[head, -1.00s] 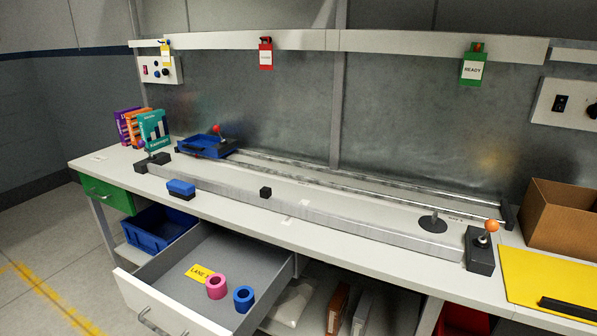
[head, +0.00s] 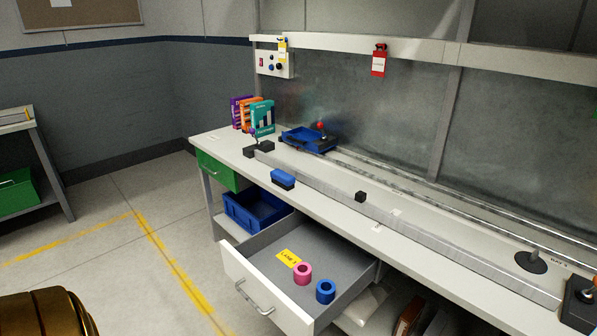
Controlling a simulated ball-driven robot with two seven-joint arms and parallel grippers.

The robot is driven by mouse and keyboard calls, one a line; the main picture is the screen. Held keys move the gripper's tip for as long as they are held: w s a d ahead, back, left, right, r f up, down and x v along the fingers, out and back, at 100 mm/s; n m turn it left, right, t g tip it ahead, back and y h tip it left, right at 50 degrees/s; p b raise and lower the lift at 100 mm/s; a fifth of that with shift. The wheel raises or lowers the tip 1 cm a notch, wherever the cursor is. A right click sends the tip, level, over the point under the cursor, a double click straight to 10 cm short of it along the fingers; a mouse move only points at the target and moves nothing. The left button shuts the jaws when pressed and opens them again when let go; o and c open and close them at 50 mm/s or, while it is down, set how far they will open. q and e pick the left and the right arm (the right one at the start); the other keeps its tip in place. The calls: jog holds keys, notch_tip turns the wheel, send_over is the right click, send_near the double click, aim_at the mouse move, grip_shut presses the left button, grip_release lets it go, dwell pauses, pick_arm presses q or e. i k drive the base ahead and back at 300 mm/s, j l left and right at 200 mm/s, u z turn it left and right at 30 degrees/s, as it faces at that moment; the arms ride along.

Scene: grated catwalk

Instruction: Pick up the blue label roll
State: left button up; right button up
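The blue label roll (head: 325,291) stands in an open drawer (head: 262,250) under the workbench, near the drawer's front right. A pink roll (head: 302,273) stands just left of it, and a yellow label card (head: 289,258) lies behind them on the drawer floor. Neither gripper's fingers show in the head view. A rounded gold part, which I take to be mine, shows at the bottom left corner.
The workbench (head: 330,213) carries a long metal rail, a blue tray (head: 309,140), a blue eraser-like block (head: 283,179) and several upright boxes (head: 262,118). A blue bin (head: 256,209) sits on the shelf below. The floor left of the drawer is clear, with yellow lines.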

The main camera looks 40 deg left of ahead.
aim_at(326, 293)
jog(key=u, duration=1.55)
